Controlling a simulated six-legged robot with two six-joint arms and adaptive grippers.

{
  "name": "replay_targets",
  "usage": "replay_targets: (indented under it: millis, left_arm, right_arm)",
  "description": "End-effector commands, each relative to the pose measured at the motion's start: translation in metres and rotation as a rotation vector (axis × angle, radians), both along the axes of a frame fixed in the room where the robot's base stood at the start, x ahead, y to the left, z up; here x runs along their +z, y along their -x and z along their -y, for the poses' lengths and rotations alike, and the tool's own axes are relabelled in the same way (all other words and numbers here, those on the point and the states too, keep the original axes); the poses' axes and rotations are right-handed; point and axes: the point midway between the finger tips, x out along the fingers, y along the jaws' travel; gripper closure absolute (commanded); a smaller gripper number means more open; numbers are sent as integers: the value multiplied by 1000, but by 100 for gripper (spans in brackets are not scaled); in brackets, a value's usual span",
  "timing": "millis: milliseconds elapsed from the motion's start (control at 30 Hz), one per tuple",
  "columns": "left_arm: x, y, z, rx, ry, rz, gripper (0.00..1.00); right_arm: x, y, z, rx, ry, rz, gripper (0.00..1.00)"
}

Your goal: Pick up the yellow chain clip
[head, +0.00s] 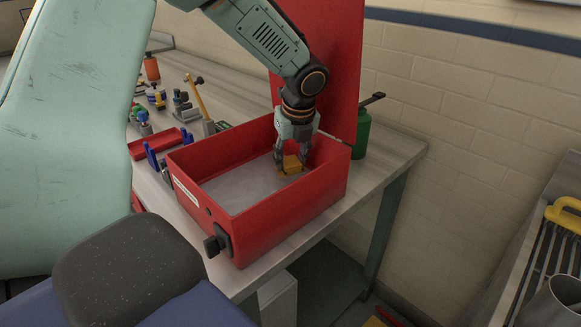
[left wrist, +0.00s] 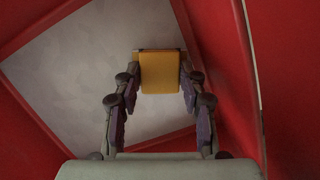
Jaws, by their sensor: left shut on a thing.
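The yellow chain clip (head: 291,165) is a small block inside the red box (head: 290,216), near its back right corner. In the left wrist view the clip (left wrist: 160,80) sits between the two finger pads. My left gripper (head: 293,158) reaches down into the box and is shut on the clip. In the left wrist view my gripper (left wrist: 158,92) has a finger on each side of it. The clip is at or close to the grey box floor (left wrist: 85,75); I cannot tell if it touches. My right gripper is not in view.
The box's red lid (head: 325,60) stands open behind it. A green can (head: 361,135) is right of the box. A red tray (head: 153,144) and several small tools lie on the bench (head: 225,100) to the left. A rack with a yellow handle (head: 563,212) is at far right.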

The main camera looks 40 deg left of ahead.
Motion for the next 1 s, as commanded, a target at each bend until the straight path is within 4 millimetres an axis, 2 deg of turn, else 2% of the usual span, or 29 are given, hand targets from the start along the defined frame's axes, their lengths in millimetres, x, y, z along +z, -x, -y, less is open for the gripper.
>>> replay_targets:
  millis: [33, 300, 633, 867, 900, 1000]
  left_arm:
    - [0, 0, 0, 0, 0, 0, 78]
    - [0, 0, 0, 0, 0, 1, 100]
    - [5, 0, 0, 0, 0, 1, 100]
    - [35, -1, 0, 0, -1, 5, 100]
    - [41, 0, 0, 0, 0, 5, 100]
    - [36, 19, 5, 0, 3, -1, 100]
  right_arm:
    - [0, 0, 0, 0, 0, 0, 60]
    - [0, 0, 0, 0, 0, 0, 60]
    - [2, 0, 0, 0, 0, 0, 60]
    - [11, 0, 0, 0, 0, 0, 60]
    - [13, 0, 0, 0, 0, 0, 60]
    - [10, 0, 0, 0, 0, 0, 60]
